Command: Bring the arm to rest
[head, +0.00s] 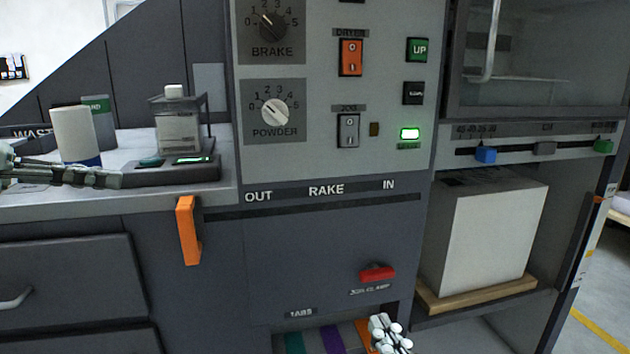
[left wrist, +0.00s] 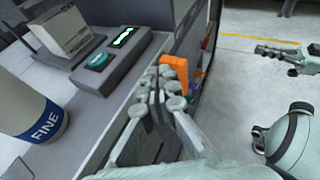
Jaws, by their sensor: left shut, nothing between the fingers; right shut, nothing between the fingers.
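My left gripper (head: 115,180) comes in from the left in the head view, over the grey counter (head: 150,199), in front of the white container. It is shut and empty. In the left wrist view the closed fingers (left wrist: 157,90) are near the counter's edge, with an orange handle just beyond. My right gripper (head: 380,322) shows at the bottom of the head view, in front of the lower opening of the machine. It is shut and empty.
The counter holds a white container (head: 75,133), labelled FINE (left wrist: 40,122) in the left wrist view, and a scale (head: 170,172). The orange rake handle (head: 188,230) stands out from the machine front. A red clamp handle (head: 377,272) sits above my right gripper. A white box (head: 485,235) fills the right bay.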

